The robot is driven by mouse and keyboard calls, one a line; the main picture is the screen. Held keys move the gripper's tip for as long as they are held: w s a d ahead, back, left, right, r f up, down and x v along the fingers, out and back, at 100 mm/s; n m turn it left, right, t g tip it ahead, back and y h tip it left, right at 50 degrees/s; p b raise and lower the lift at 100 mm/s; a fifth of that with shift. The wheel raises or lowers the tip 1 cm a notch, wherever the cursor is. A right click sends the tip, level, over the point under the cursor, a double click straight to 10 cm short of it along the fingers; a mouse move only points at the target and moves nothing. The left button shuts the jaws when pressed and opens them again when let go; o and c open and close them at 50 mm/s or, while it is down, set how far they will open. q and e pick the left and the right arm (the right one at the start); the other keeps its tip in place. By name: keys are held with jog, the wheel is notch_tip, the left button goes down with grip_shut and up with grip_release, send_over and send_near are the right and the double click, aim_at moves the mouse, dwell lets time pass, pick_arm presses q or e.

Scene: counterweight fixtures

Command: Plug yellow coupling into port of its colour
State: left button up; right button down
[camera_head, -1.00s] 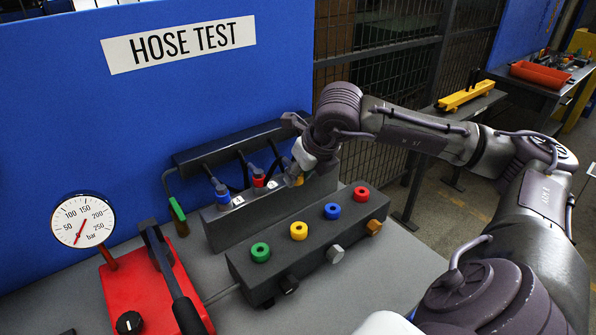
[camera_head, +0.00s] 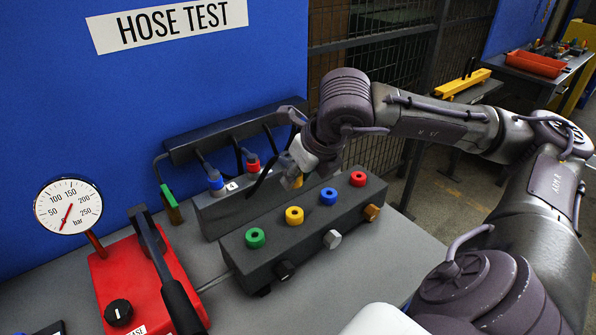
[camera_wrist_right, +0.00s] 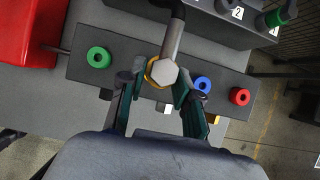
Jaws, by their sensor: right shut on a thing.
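My right gripper (camera_head: 290,178) is shut on the yellow coupling (camera_head: 298,182), above the back edge of the dark port block (camera_head: 258,258). The gripper hides most of the coupling. In the wrist view the fingertips (camera_wrist_right: 161,80) flank the coupling's pale hexagonal end (camera_wrist_right: 163,73), and its hose leads upward. A yellow rim shows around the hexagon; I cannot tell whether it is coupling or port. The yellow port (camera_head: 294,215) sits in the block's top between the green port (camera_head: 255,238) and blue port (camera_head: 328,196). In the head view the coupling is apart from it.
The red port (camera_head: 358,179) is at the block's right end. The rack (camera_head: 218,213) behind holds blue (camera_head: 216,182) and red (camera_head: 253,163) couplings with hoses. A red pump (camera_head: 110,275) with a lever and a gauge (camera_head: 68,206) stand at left.

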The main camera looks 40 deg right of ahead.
aim_at(293, 212)
jog(key=shift+f, duration=0.1)
jog(key=shift+f+b, duration=0.75)
jog(key=shift+f, duration=0.3)
jog(key=shift+f, duration=0.1)
jog(key=shift+f+b, duration=1.35)
jog(key=shift+b, duration=0.2)
jog(key=shift+f+b, duration=0.85)
jog(key=shift+b, duration=0.15)
jog(key=shift+f, duration=0.1)
jog(key=shift+w+f+b, duration=0.1)
jog(key=shift+f+b, duration=0.45)
jog(key=shift+b, duration=0.25)
